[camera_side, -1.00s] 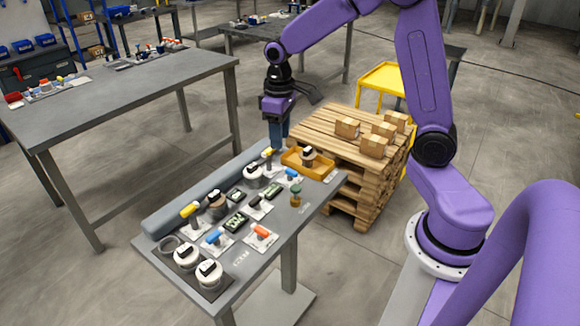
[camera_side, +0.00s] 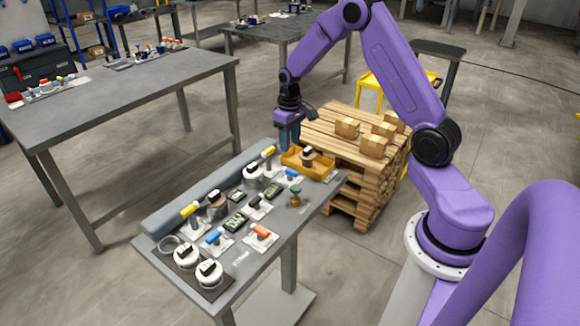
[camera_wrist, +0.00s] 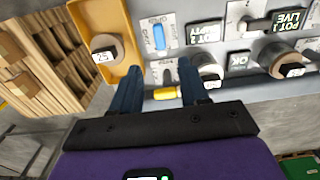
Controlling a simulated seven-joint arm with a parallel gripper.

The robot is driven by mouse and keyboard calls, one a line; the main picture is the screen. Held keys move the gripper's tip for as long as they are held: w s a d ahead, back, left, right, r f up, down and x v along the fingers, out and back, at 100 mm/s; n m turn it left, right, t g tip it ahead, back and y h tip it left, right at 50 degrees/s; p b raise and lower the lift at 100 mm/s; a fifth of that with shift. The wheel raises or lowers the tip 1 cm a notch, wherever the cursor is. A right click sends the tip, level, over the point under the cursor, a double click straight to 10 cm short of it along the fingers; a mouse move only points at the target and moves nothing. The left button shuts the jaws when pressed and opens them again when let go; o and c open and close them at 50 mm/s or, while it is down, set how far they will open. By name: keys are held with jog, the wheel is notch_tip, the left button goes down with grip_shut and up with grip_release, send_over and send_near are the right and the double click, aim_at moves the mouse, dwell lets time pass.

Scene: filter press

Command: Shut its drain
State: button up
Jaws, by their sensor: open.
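In the side view my gripper (camera_side: 289,138) points down above the far end of the bench panel, near the orange tray. In the wrist view its two fingers (camera_wrist: 160,66) are apart and empty. A yellow handle (camera_wrist: 165,93) lies between and below them; it also shows in the side view (camera_side: 268,152). A blue handle (camera_wrist: 159,36) on a white plate is just beyond the fingertips, seen too in the side view (camera_side: 291,173). Another yellow handle (camera_side: 190,209), another blue handle (camera_side: 213,236) and an orange-red handle (camera_side: 262,231) are nearer. I cannot read which is the drain.
The orange tray (camera_side: 291,163) holds a black-topped pot (camera_wrist: 106,50). Pots (camera_wrist: 210,72) and displays, one reading "POT 1 LIVE" (camera_wrist: 291,19), crowd the panel. A green-topped brass piece (camera_side: 295,195) stands at the right edge. A pallet (camera_side: 335,135) with boxes is behind.

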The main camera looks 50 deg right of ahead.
aim_at(290, 170)
notch_tip(290, 170, down, 10)
jog(key=shift+f, duration=0.15)
dwell(0.3)
grip_shut()
